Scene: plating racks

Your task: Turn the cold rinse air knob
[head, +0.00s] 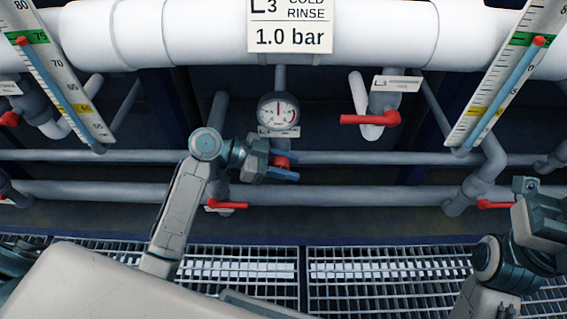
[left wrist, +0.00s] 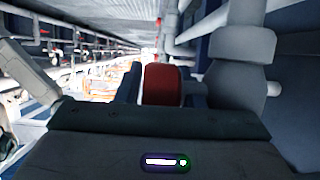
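The red cold rinse air knob (head: 281,161) is below a round pressure gauge (head: 278,111), under the sign (head: 290,38) reading "L3 COLD RINSE 1.0 bar". My left gripper (head: 284,163) is at the knob with a finger on either side. In the left wrist view the red knob (left wrist: 163,85) fills the space between the dark fingers, which look shut on it. The gauge needle points nearly straight up. My right gripper (head: 535,198) is at the lower right, away from the knob; its fingers are not clear.
A red lever valve (head: 370,119) is right of the gauge, and another red lever (head: 226,205) is below left of my gripper. Grey pipes (head: 350,158) run across behind. Slanted level scales (head: 500,75) stand at both sides. Metal grating (head: 400,270) lies below.

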